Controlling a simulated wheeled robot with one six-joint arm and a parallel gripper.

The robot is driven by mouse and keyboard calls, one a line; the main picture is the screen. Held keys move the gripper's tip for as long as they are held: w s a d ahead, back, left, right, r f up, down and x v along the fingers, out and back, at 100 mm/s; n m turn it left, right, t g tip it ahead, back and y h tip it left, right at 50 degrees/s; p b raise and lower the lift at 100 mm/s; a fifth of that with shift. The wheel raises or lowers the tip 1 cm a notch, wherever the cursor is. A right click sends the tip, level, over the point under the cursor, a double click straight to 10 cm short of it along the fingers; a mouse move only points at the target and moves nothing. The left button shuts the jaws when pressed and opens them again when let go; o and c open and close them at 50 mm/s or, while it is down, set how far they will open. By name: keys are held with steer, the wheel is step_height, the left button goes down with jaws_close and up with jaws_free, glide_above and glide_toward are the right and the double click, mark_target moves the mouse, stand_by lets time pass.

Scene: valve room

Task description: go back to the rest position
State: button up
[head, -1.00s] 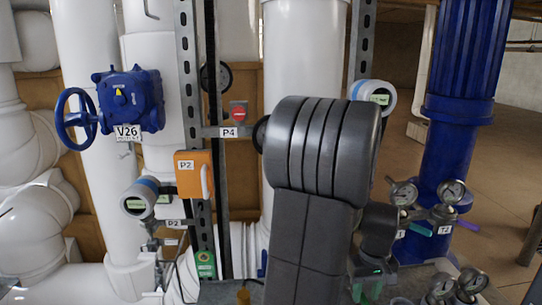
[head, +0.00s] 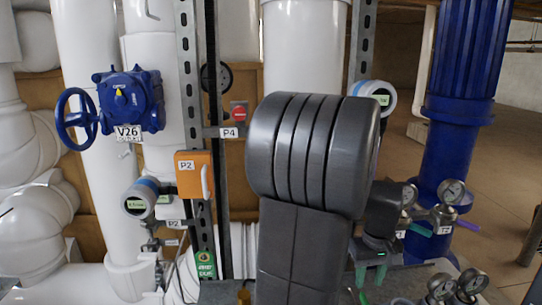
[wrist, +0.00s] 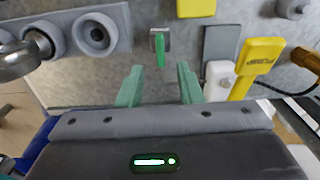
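My gripper (wrist: 158,85) shows in the wrist view with its two green fingers apart and nothing between them. In the head view it (head: 369,281) is low, right of centre, partly behind my own dark arm. In the wrist view a small green lever (wrist: 160,51) on a grey plate lies beyond the gap between the fingers, apart from them. My arm is bent, and its large dark joint covers the middle of the head view.
A blue valve V26 (head: 130,102), an orange box P2 (head: 193,175) and a red button (head: 239,112) are at left. Gauges (head: 452,192) stand near the blue pipe (head: 458,110) at right. A yellow handle (wrist: 259,62) is right of the fingers in the wrist view.

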mark_target(365, 299)
step_height(365, 299, up, 7)
step_height(365, 299, down, 14)
steer(key=shift+s+r, duration=0.1)
steer(key=shift+r, duration=0.1)
steer(key=shift+r+m, duration=0.2)
steer(key=shift+m, duration=1)
steer(key=m, duration=0.4)
steer(key=shift+m, duration=1.9)
steer(key=shift+r, duration=0.1)
